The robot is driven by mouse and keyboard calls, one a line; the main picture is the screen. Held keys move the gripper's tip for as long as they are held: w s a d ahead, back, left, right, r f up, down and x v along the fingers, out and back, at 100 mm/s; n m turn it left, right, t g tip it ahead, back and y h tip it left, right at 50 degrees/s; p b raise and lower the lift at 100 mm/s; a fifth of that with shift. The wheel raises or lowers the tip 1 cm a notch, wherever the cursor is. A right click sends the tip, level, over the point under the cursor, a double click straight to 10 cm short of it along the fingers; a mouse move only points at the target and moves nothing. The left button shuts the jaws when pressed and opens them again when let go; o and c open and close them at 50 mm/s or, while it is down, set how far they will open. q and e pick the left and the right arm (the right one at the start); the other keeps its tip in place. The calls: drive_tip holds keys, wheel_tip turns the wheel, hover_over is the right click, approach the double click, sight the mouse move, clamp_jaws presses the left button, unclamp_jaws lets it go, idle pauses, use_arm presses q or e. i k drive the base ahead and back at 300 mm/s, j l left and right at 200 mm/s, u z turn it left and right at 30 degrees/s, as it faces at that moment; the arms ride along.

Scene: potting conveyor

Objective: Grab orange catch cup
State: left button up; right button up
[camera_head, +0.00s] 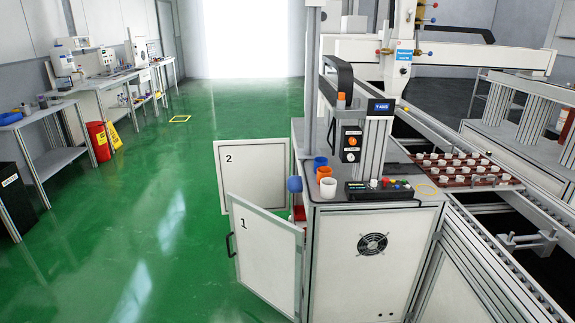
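An orange cup (323,173) stands on the grey top of a white cabinet (372,255), near its left edge. It is in a row with a blue cup (320,162) behind it and a white cup (328,188) in front, closely spaced. Neither of my grippers is in view.
A control box (379,191) with coloured buttons sits right of the cups. A post with an orange-knobbed panel (352,142) rises behind. Cabinet doors 1 (265,245) and 2 (250,175) stand open to the left. A conveyor with a pot tray (462,172) runs right.

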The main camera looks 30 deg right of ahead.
sight(322, 171)
drive_tip(key=i+j+z, duration=0.15)
drive_tip(key=i+z, duration=0.3)
drive_tip(key=i+j+z, duration=0.3)
drive_tip(key=i+z, duration=0.2)
drive_tip(key=i+j+z, duration=0.45)
